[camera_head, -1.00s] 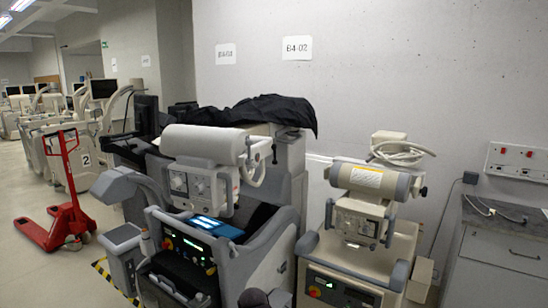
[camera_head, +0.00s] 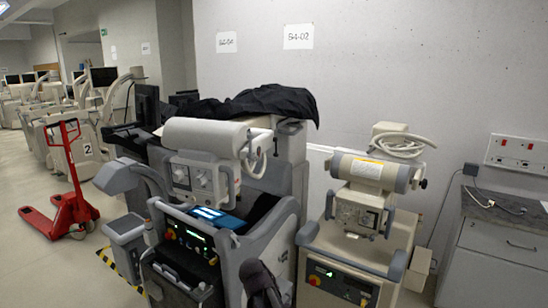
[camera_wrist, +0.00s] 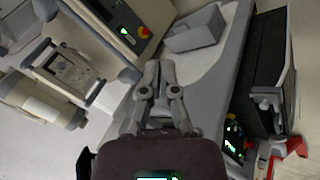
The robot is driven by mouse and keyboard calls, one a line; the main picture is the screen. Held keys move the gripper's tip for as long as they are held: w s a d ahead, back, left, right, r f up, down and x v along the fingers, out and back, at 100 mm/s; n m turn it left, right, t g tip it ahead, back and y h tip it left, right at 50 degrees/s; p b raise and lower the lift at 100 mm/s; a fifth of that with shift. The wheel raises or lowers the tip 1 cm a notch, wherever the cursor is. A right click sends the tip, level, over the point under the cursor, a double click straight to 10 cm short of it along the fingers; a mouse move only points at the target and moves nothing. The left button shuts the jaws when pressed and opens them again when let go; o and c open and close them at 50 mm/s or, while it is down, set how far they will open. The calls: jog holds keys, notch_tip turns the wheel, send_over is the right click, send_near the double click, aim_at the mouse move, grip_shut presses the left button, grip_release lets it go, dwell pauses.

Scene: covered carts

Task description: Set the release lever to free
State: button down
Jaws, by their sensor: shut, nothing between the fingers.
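The beige cart also shows at the upper left of the wrist view (camera_wrist: 115,38). I cannot pick out the release lever with certainty in either view. My gripper (camera_wrist: 160,66) is shut and empty, its fingertips together in the middle of the wrist view. It appears apart from the carts, but its distance from them is unclear. In the head view only a dark part of my arm shows at the bottom edge.
A red pallet truck (camera_head: 70,207) stands on the floor at the left. A black cloth (camera_head: 262,102) covers equipment behind the grey cart. A grey cabinet (camera_head: 492,262) stands at the right, below wall sockets. Open floor lies at the left.

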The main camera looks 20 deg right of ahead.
aim_at(275, 156)
jog(key=w+d+r+n+t+h+p, duration=0.2)
jog(key=w+d+r+t+h, duration=0.15)
jog(key=w+r, duration=0.4)
jog(key=w+d+r+n+t+h+p, duration=0.1)
jog(key=w+d+r+t+h+p, duration=0.15)
jog(key=w+d+r, duration=0.45)
jog(key=w+a+r+n+t+p, duration=0.3)
jog(key=w+r+n+t, duration=0.5)
jog(key=w+r, duration=0.3)
jog(key=shift+w+a+r+n+p, duration=0.3)
jog(key=shift+a+r+n, duration=0.4)
jog(key=shift+r, duration=0.6)
jog(key=p+x, duration=0.2)
jog(key=x, duration=1.1)
jog(key=shift+w+d+p, duration=0.2)
jog(key=shift+w+p, duration=0.2)
